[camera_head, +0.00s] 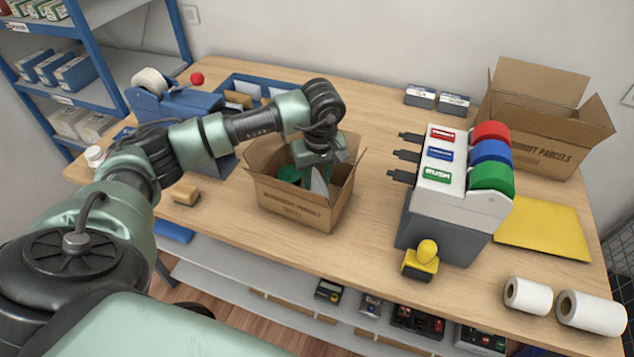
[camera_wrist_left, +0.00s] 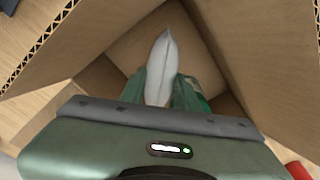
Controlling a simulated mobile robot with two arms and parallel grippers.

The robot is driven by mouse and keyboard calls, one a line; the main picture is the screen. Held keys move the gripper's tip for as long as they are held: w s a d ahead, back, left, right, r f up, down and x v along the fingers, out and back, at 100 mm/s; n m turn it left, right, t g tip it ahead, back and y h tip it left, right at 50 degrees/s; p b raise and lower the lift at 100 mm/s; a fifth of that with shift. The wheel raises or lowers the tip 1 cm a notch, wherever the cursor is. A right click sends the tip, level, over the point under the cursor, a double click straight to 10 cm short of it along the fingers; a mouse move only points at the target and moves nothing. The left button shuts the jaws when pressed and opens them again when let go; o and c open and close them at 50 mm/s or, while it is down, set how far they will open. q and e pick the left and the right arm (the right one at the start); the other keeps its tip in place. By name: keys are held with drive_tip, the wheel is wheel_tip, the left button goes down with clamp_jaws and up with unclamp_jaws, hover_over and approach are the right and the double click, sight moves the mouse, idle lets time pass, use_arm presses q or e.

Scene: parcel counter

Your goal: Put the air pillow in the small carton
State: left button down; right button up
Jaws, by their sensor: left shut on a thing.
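The small carton (camera_head: 300,208) stands open on the counter, its flaps up. My left gripper (camera_head: 318,176) reaches down into it from above. It is shut on the air pillow (camera_head: 320,183), a pale, whitish pouch hanging inside the carton's opening. In the left wrist view the air pillow (camera_wrist_left: 162,68) stands upright between the green fingers (camera_wrist_left: 165,90), with the carton's walls (camera_wrist_left: 240,50) around it. Whether the pillow touches the carton floor is hidden. My right gripper is not in view.
A label dispenser with red, blue and green rolls (camera_head: 490,150) stands right of the carton. A yellow-handled stamp (camera_head: 422,260) is near the front edge. A larger open carton (camera_head: 530,115) stands at the back right. A blue tape dispenser (camera_head: 185,103) is behind my left arm.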

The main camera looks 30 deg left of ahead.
use_arm(q)
wheel_tip(320, 180, down, 2)
drive_tip(key=shift+f, duration=0.5)
drive_tip(key=c, duration=1)
unclamp_jaws()
drive_tip(key=shift+r, duration=0.1)
drive_tip(key=shift+c, duration=0.2)
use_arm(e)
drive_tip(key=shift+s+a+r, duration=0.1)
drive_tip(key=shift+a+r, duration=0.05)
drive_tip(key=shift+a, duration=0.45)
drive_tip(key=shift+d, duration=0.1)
